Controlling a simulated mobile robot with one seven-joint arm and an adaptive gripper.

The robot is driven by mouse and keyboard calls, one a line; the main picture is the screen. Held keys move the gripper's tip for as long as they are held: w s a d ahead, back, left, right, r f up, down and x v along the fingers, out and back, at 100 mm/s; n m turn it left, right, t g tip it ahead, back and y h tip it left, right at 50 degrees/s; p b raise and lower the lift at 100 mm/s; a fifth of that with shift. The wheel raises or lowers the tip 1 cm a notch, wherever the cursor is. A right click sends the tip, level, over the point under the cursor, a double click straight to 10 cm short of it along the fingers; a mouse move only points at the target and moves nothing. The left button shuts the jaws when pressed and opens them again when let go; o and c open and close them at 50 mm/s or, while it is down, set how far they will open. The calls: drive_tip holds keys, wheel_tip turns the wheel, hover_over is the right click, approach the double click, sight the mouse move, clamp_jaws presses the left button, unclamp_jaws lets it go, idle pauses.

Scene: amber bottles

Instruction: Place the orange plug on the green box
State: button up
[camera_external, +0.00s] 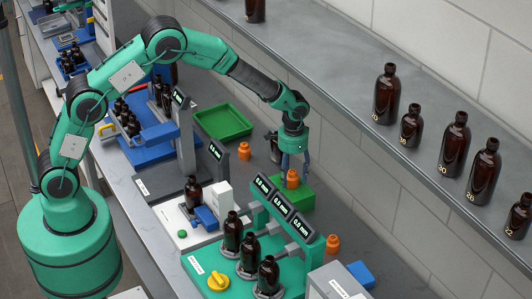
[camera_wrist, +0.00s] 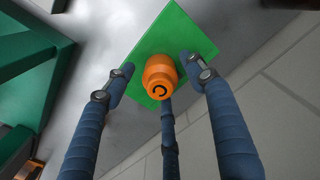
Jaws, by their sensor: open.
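An orange plug (camera_external: 292,180) appears to stand upright on the green box (camera_external: 305,198), below my gripper (camera_external: 295,164). In the wrist view the plug (camera_wrist: 158,72) is over the face of the green box (camera_wrist: 190,30), near the box's lower part in the picture. My gripper (camera_wrist: 157,66) is open there. Its blue fingers spread around the plug, with visible gaps between the side fingers and the plug. The third finger is partly behind the plug, so I cannot tell whether it touches. Two other orange plugs stand on the bench, one farther back (camera_external: 244,151) and one nearer (camera_external: 332,245).
A green tray (camera_external: 222,122) lies behind on the bench. A dark bottle stands close to my wrist on the left. The green station with displays (camera_external: 285,215) and several amber bottles is in front. A shelf (camera_external: 330,62) with bottles runs along the wall.

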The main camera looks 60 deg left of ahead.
sight(291, 172)
drive_tip(key=shift+r, duration=3.2)
drive_tip(key=shift+s+r+b, duration=0.3)
drive_tip(key=shift+r+b, duration=0.15)
drive_tip(key=shift+r, duration=0.3)
drive_tip(key=s+a+r+t+b, duration=0.2)
drive_tip(key=s+a+r+b, duration=0.15)
drive_tip(key=s+r, duration=0.7)
drive_tip(key=s+a+r+t+b, duration=0.1)
drive_tip(key=s+a+r+b, duration=0.25)
drive_tip(key=s+r, duration=0.7)
drive_tip(key=s+a+n+t, duration=0.1)
drive_tip(key=s+a, duration=0.2)
drive_tip(key=s, duration=0.9)
drive_tip(key=s+a+t, duration=0.1)
drive_tip(key=s+a, duration=0.3)
drive_tip(key=s, duration=0.9)
drive_tip(key=shift+s+n+t, duration=0.3)
drive_tip(key=shift+n, duration=0.1)
